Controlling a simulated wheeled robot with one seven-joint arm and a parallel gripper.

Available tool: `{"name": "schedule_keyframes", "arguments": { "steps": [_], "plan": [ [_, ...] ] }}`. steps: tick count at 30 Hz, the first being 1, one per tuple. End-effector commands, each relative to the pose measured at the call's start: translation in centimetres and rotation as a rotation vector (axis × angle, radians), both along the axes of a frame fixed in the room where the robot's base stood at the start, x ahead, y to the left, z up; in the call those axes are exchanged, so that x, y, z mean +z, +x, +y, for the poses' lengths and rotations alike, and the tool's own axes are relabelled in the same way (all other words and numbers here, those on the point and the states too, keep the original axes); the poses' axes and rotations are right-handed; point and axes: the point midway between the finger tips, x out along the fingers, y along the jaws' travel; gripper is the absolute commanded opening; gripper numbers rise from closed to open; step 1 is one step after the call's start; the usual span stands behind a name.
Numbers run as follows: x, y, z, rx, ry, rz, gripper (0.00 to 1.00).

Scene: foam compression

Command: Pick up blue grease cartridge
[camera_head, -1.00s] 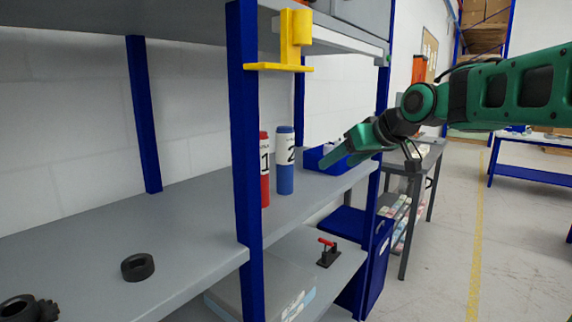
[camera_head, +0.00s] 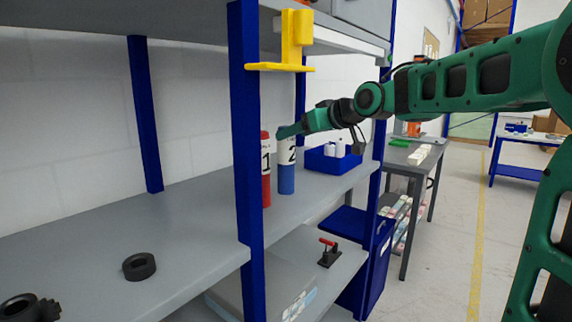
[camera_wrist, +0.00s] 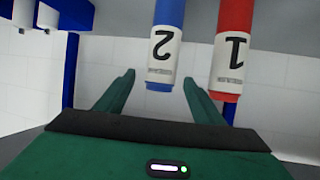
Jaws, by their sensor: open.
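The blue grease cartridge (camera_head: 286,180), with a white label marked 2, stands upright on the grey shelf (camera_head: 190,220). A red cartridge (camera_head: 266,188), marked 1, stands close to its left, partly behind the blue post. My gripper (camera_head: 284,132) is at the top of the blue cartridge and hides part of its cap. In the wrist view, which appears upside down, the open fingers (camera_wrist: 159,77) show on either side of the blue cartridge's cap end (camera_wrist: 159,87). Nothing is gripped. The red cartridge (camera_wrist: 232,55) is just outside the right finger, near its tip.
A blue bin (camera_head: 333,160) with white bottles stands right of the cartridges. A blue post (camera_head: 247,120) is in front on the left, and a yellow bracket (camera_head: 290,45) is above. A black ring (camera_head: 138,266) lies on the left shelf, which is mostly clear.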

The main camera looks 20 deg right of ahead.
Motion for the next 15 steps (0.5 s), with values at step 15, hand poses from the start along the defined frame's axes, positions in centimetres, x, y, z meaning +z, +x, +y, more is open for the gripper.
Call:
{"name": "schedule_keyframes", "arguments": {
  "steps": [15],
  "plan": [
    [-1.0,2.1,1.0,-0.001,0.000,0.000,0.57]
  ]
}}
